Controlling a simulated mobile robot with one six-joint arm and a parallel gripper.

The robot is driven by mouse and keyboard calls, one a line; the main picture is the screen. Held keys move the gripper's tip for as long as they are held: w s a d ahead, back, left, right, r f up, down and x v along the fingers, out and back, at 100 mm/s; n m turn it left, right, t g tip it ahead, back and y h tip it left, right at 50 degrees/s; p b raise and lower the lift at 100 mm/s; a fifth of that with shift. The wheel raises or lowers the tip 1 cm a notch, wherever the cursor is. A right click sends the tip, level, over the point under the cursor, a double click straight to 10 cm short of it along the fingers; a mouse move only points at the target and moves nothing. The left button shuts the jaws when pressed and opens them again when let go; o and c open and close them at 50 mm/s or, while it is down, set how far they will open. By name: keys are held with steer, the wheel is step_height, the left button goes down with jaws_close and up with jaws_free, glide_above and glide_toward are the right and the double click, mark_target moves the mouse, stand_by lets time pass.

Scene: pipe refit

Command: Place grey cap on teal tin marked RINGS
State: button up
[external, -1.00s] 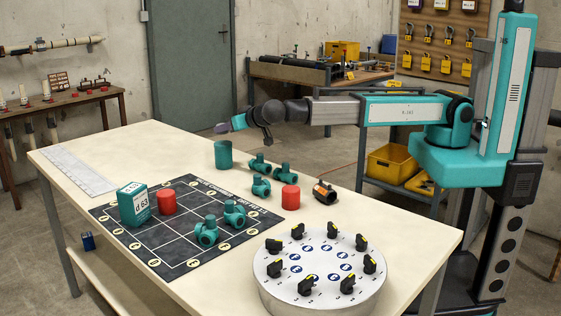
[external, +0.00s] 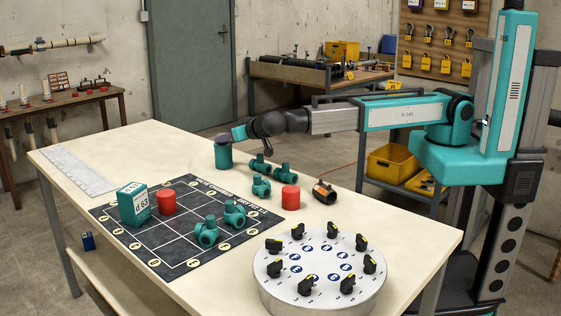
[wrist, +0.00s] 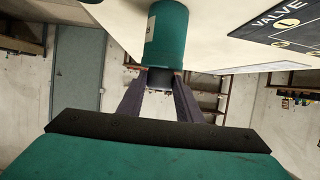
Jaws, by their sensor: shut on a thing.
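The teal tin (external: 223,158) stands upright near the back edge of the table. In the wrist view the tin (wrist: 167,35) shows a pale label at its left side; the lettering is not readable. My gripper (external: 225,138) is right at the top of the tin. In the wrist view my gripper (wrist: 160,83) is shut on the dark grey cap (wrist: 160,78), with a finger on each side. The cap lies in line with the tin's end and looks to be at or touching its rim; whether it is fully seated cannot be told.
Teal valve fittings (external: 262,166) and a red cylinder (external: 290,198) stand near the tin. A dark grid mat (external: 180,245) holds a teal box (external: 133,205), another red cylinder and fittings. A round white dial plate (external: 320,270) is at the front.

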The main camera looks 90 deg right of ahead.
steer(key=shift+f, duration=0.1)
steer(key=o, duration=1)
steer(key=shift+r, duration=0.2)
steer(key=shift+r+p, duration=0.1)
steer(key=shift+p, duration=0.25)
steer(key=b+v, duration=0.3)
steer(key=v, duration=0.9)
steer(key=shift+d, duration=0.1)
